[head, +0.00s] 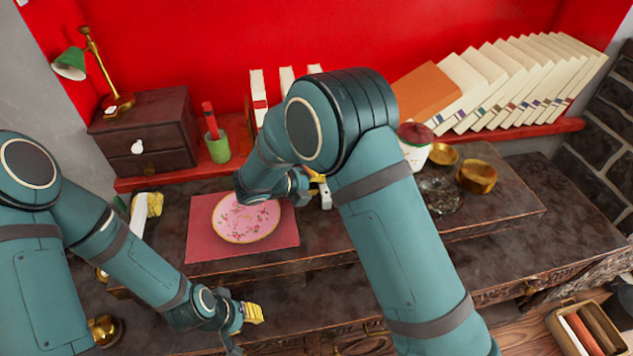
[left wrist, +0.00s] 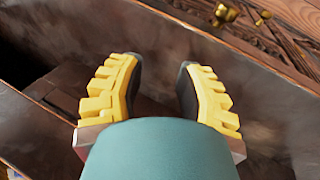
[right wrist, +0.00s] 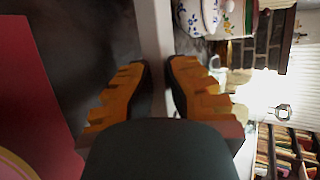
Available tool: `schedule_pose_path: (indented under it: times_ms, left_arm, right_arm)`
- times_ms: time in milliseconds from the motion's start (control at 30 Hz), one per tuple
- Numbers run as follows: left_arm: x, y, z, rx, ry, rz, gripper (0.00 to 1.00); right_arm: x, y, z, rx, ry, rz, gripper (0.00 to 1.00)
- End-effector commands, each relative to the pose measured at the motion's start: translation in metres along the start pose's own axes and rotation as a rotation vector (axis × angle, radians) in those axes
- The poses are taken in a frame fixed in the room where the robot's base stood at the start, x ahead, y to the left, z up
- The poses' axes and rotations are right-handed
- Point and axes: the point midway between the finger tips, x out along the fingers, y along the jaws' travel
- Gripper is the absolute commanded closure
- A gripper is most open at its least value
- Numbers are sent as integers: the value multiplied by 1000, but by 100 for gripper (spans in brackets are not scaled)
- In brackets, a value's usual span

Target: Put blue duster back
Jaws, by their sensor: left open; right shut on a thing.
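My right gripper (head: 319,184) is beside the pink plate and partly hidden by my right arm. In the right wrist view its fingers (right wrist: 156,72) are shut on a pale, straight bar (right wrist: 153,28). In the head view a short white end (head: 326,198) shows below these fingers. I cannot tell whether this bar belongs to the duster; no blue duster part is clearly seen. My left gripper (head: 252,313) is over the dark tabletop near the front, and its fingers (left wrist: 160,80) are open and empty.
A pink patterned plate (head: 246,222) lies on a red mat (head: 205,240). A white jar with a red lid (head: 415,150), brass bowls (head: 477,178) and a glass dish (head: 440,195) stand to the right. A small drawer chest (head: 150,125) and green cup (head: 218,149) stand at back left.

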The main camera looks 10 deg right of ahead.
Motion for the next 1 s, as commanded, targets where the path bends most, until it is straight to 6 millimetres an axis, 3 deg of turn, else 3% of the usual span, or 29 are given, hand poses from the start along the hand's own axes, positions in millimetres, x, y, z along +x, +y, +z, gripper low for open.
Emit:
schedule_pose_path:
  times_ms: [33,67,467,1000]
  left_arm:
    - [0,0,0,0,0,0,66]
    - [0,0,0,0,0,0,66]
    - [-2,1,0,0,0,0,66]
    - [-19,7,1,-2,-7,0,66]
  right_arm:
    - [0,0,0,0,0,0,74]
    - [0,0,0,0,0,0,65]
    - [-6,-1,0,-1,-1,0,65]
    - [-102,-1,1,-1,-3,0,65]
